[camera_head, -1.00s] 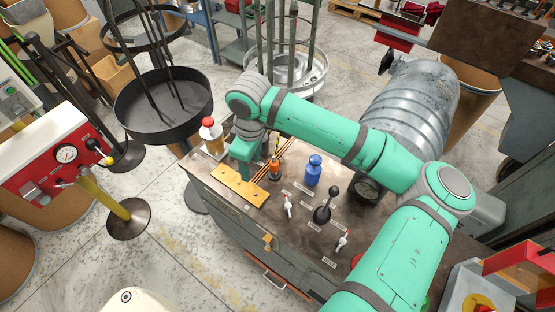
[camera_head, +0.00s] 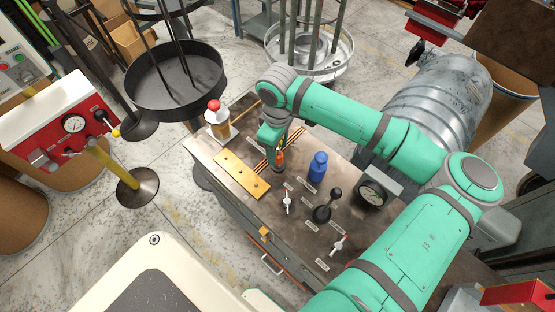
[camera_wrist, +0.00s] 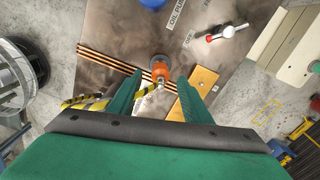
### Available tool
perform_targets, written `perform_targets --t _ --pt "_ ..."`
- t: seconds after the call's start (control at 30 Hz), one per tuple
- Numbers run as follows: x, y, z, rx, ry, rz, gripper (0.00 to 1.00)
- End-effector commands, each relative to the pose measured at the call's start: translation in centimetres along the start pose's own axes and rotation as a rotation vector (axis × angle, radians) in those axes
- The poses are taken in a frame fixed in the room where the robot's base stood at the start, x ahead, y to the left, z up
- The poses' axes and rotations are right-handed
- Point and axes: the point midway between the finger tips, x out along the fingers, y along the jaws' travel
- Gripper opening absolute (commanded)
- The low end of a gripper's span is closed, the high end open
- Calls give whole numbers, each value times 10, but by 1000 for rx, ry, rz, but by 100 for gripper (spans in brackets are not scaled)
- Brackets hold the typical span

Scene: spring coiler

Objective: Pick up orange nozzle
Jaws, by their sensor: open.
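The orange nozzle (camera_wrist: 160,70) stands on the brown worktop, with a yellow-and-black striped piece beside it in the wrist view. In the head view the nozzle (camera_head: 280,156) shows only in part beside my green wrist. My gripper (camera_wrist: 157,80) is open, with one green finger on each side of the nozzle as seen from the wrist. I cannot tell whether the fingers touch it or how far above it they are.
A gauge (camera_head: 372,194) is at the right. Copper rods lie near the nozzle.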

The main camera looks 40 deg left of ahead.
Motion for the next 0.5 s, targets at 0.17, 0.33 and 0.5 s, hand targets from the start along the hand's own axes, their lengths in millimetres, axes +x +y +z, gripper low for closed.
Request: perform_targets --t 0.17,0.33,0.5 --pt "18 -2 4 5 -2 1 45" --pt "41 -4 4 7 -1 1 45" --pt "51 -4 4 6 0 1 45"
